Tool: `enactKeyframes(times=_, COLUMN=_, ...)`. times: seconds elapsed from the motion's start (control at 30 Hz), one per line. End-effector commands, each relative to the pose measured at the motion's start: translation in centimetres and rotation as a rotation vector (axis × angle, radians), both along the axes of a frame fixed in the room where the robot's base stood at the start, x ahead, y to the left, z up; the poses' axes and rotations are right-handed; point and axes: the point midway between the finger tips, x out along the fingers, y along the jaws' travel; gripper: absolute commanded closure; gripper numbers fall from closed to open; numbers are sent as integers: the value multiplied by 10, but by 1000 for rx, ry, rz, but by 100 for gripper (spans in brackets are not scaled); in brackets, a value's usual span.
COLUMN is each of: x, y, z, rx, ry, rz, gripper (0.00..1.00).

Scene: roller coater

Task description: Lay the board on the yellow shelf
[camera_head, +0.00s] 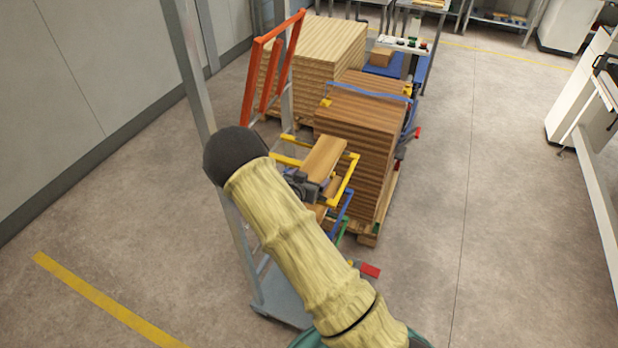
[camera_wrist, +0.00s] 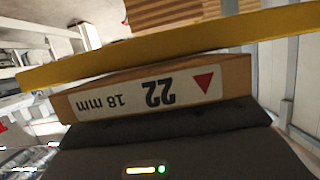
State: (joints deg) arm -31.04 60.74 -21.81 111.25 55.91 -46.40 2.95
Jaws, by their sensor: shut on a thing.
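My gripper (camera_head: 308,187) is shut on the near end of a light-brown wooden board (camera_head: 324,156). The board lies across the yellow shelf (camera_head: 345,185), an open tubular frame on the grey rack, in the head view. In the wrist view the board's end (camera_wrist: 236,75) carries a white label reading "22" and "18 mm" with a red triangle, upside down. The dark gripper (camera_wrist: 165,120) is close against it. A yellow bar of the shelf (camera_wrist: 170,52) runs right along the board. I cannot tell whether board and bar touch.
Other boards (camera_head: 318,212) sit lower in the rack, above blue and green tiers. A tall stack of brown boards (camera_head: 358,135) stands close on the right. A lighter stack (camera_head: 325,45) and an orange frame (camera_head: 250,80) stand behind. Open floor (camera_head: 490,200) lies to the right.

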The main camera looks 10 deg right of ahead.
Motion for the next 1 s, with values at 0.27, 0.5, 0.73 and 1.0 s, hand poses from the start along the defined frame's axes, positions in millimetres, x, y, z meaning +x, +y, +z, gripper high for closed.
enactKeyframes(times=0.27, x=0, y=0, z=-2, rx=0, ry=0, rz=0, gripper=0)
enactKeyframes(times=0.5, x=-1, y=1, z=1, rx=0, ry=0, rz=0, gripper=0)
enactKeyframes(times=0.73, x=-24, y=20, z=11, rx=2, ry=-2, rz=4, gripper=0)
enactKeyframes(times=1.0, x=-64, y=44, z=31, rx=2, ry=-1, rz=-4, gripper=0)
